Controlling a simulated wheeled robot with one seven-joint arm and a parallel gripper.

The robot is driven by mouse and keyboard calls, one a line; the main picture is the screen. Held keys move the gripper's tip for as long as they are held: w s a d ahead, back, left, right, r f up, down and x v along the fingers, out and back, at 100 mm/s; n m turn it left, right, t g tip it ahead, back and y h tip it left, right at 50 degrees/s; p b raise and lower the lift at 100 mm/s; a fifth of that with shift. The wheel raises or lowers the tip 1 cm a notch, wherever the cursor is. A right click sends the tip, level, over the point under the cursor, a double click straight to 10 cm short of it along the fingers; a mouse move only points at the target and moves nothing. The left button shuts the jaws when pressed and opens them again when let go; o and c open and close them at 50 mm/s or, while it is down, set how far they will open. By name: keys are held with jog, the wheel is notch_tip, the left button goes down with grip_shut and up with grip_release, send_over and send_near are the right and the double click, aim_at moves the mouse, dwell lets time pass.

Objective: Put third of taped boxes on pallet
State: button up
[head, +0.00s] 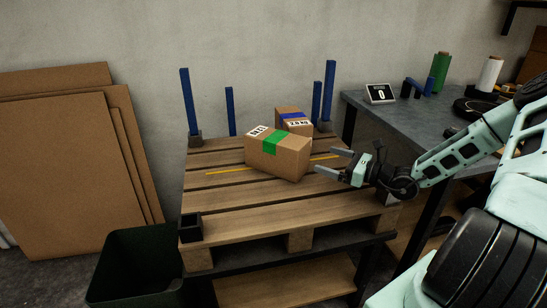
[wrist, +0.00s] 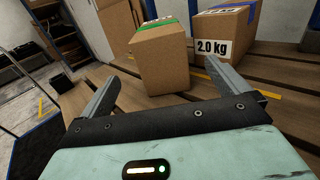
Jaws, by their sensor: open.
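A cardboard box with green tape (head: 277,154) sits on the wooden pallet (head: 225,187), near its middle. It also shows in the wrist view (wrist: 160,62), just beyond my fingers. A second box with blue tape (head: 294,119) stands behind it on the pallet, near the back posts. Its label reads 2.0 kg in the wrist view (wrist: 222,28). My gripper (head: 325,162) is open and empty to the right of the green-taped box, above the pallet. Its fingers (wrist: 172,85) point toward that box, apart from it.
Blue posts (head: 188,95) stand at the pallet's back corners. A black corner block (head: 191,228) sits at the front left. A workbench (head: 425,125) with a scale display (head: 380,93) and tape rolls is at right. A dark bin (head: 140,265) stands front left; flat cardboard (head: 65,165) leans left.

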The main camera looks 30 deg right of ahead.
aim_at(305, 153)
jog(key=b+x, duration=0.1)
jog(key=x, duration=0.7)
jog(key=shift+f, duration=0.15)
jog(key=shift+r+b+x, duration=0.15)
jog(key=shift+b+x, duration=0.4)
jog(key=shift+x, duration=0.9)
jog(key=shift+r+b+x, duration=0.15)
jog(key=shift+b+x, duration=0.35)
jog(key=shift+x, duration=0.95)
jog(key=c, duration=1.6)
jog(key=shift+r, duration=0.15)
jog(key=shift+c, duration=1)
notch_tip(305, 153, up, 10)
jog(key=p, duration=0.3)
jog(key=shift+s, duration=0.1)
